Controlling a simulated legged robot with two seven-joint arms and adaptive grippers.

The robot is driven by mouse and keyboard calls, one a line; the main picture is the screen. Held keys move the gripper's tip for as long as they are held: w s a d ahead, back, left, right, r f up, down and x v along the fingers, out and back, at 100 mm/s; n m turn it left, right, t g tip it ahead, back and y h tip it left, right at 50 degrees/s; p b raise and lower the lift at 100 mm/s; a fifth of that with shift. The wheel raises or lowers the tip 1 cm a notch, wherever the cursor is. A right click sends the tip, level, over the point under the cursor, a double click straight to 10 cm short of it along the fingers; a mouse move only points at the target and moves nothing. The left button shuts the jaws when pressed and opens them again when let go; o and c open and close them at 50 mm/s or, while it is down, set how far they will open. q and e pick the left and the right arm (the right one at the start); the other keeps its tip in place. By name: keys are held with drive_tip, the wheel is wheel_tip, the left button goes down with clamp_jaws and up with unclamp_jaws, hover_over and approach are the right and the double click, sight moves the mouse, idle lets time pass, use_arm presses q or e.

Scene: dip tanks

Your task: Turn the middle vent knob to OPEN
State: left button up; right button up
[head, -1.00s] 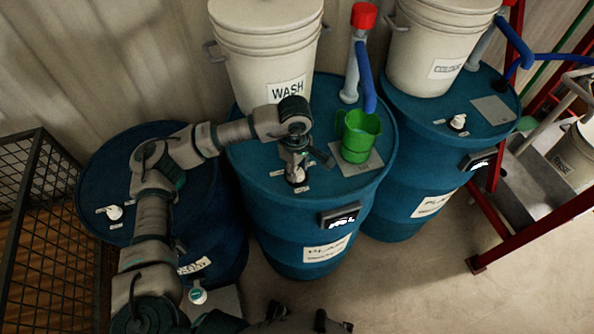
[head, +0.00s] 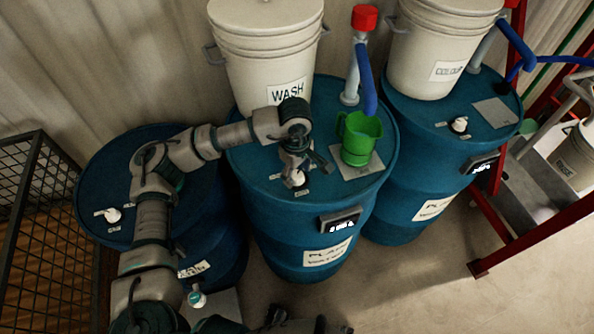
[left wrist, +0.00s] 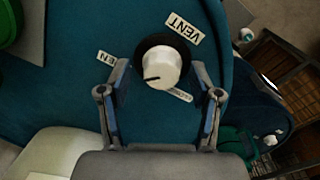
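The middle vent knob (head: 299,180) is white and sits on top of the middle blue drum (head: 262,186), close to its front edge. In the left wrist view the knob (left wrist: 161,66) has a black collar and a dark pointer line aimed to the left. Beside it are a VENT label (left wrist: 183,28), a partly hidden label ending in EN (left wrist: 112,60), and a small label too blurred to read. My left gripper (left wrist: 160,80) is open, with a finger on each side of the knob and gaps showing. It also shows over the knob in the head view (head: 302,165).
A WASH bucket (head: 265,50), a green jug (head: 359,140) and a red-capped pipe (head: 363,20) stand behind and right of the knob. Other blue drums stand left and right, each with a white knob. A wire cage (head: 30,235) is at far left. Dark parts of mine show along the bottom edge.

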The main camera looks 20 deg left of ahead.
sight(296, 175)
use_arm(q)
wheel_tip(296, 175, up, 12)
idle(0.6)
drive_tip(key=shift+s+a+f, duration=0.1)
drive_tip(key=shift+s, duration=0.05)
